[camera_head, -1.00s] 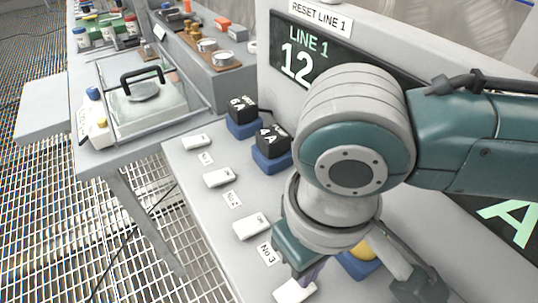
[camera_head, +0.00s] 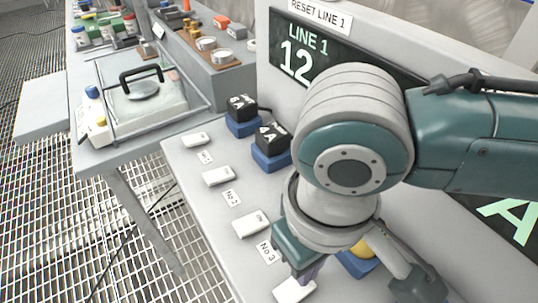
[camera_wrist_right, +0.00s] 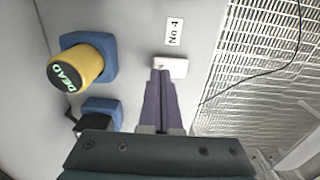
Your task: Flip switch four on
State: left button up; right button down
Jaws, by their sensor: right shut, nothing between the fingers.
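Switch four is a white rocker switch (camera_wrist_right: 176,68) beside the label "No 4" (camera_wrist_right: 174,32) in the right wrist view. In the head view it shows at the bottom (camera_head: 294,290), partly covered by my right gripper. My right gripper (camera_wrist_right: 162,74) is shut and empty, with its purple fingertips at the near edge of switch four. They look to be touching it or just above it; I cannot tell which. In the head view the right gripper (camera_head: 308,277) points down at the switch. My left gripper is not in view.
Three more white switches stand in the row: one beside "No 3" (camera_head: 251,224), one beside "No 2" (camera_head: 218,176) and a far one (camera_head: 195,140). A yellow cylinder marked "DEAD" (camera_wrist_right: 78,67) and black blocks on blue bases (camera_head: 271,138) stand close by.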

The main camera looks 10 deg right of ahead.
jog(key=shift+f+b, duration=0.45)
jog(key=shift+f, duration=0.4)
dwell(0.3)
notch_tip(320, 180, up, 4)
jog(key=p, duration=0.4)
jog(key=shift+f, duration=0.2)
notch_tip(320, 180, up, 4)
jog(key=p, duration=0.4)
jog(key=shift+f+p, duration=0.2)
jog(key=shift+p, duration=0.2)
jog(key=shift+f, duration=0.1)
